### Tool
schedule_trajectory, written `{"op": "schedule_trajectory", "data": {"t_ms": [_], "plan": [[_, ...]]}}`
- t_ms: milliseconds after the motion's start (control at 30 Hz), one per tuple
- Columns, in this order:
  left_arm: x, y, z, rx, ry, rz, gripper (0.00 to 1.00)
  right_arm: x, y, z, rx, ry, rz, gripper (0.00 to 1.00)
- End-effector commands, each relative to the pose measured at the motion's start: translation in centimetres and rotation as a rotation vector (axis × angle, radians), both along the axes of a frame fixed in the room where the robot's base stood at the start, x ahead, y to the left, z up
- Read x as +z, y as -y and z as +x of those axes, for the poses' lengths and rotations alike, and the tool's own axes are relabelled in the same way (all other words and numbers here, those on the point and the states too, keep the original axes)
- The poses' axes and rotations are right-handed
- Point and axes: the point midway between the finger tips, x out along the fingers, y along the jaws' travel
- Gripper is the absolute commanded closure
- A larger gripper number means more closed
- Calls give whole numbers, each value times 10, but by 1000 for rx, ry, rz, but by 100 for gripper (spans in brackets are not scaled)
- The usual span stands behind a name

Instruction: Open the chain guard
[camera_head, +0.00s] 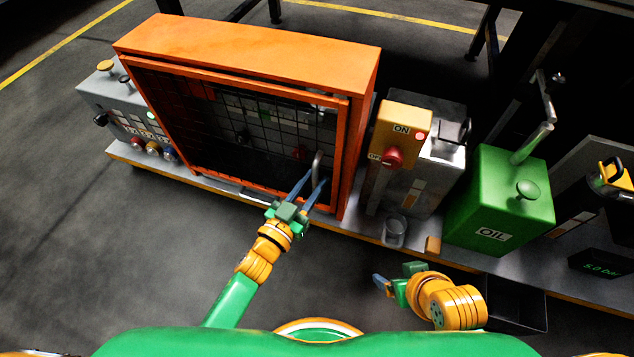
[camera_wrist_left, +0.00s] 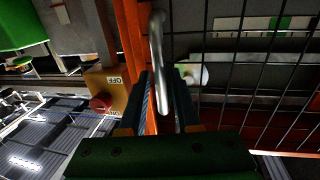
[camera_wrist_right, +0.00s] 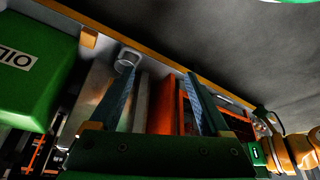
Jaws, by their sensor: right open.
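The chain guard (camera_head: 363,112) is an orange box with a dark mesh door in an orange frame; the door looks closed. Its metal handle (camera_head: 317,165) stands upright near the door's right edge. My left gripper (camera_head: 316,181) is at the handle, one blue finger on each side. In the left wrist view, the curved handle (camera_wrist_left: 157,50) passes between the narrowed fingers of this gripper (camera_wrist_left: 161,82), which look shut on it; exact contact is hard to see. My right gripper (camera_head: 391,280) is open and empty, low in front of the bench; its spread fingers show in the right wrist view (camera_wrist_right: 160,90).
A grey control panel (camera_head: 122,110) stands left. The floor (camera_head: 110,240) in front is clear.

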Motion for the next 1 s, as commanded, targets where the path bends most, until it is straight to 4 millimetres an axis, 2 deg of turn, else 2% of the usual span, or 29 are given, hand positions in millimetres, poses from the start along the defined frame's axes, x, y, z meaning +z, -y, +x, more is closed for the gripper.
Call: {"op": "schedule_trajectory", "data": {"t_ms": [167,400,433,533,567,1000], "plan": [[0,4,8,0,0,-1,69,9,-5,19,6,101,17,19],[0,5,9,1,-2,0,69,11,-5,22,7,115,19,19],[0,5,9,1,-2,0,72,11,-5,22,7,115,19,19],[0,5,9,1,-2,0,99,11,-5,22,7,114,19,19],[0,5,9,1,-2,0,100,11,-5,22,7,114,19,19],[0,5,9,1,-2,1,100,10,-5,22,6,114,19,19]]}}
